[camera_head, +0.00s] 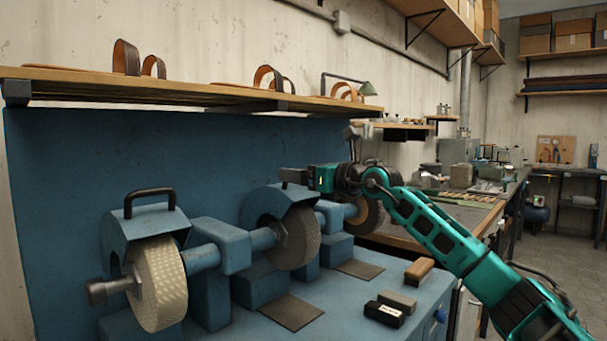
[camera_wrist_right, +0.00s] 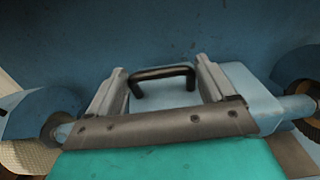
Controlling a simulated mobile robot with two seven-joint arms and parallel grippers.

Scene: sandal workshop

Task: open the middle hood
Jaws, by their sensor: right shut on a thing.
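The middle hood (camera_head: 262,203) is blue and sits low over the top of the middle grinding wheel (camera_head: 296,240). Its black bar handle (camera_wrist_right: 163,73) shows in the right wrist view between the two grey fingers. My right gripper (camera_head: 290,177) reaches in from the right at the top of this hood. In the head view the gripper hides most of the handle. My left gripper is not in view.
The left hood (camera_head: 150,222) with its upright black handle covers the left wheel (camera_head: 160,285). Another wheel (camera_head: 366,215) stands behind my right arm. Small blocks (camera_head: 397,301) lie on the blue bench front.

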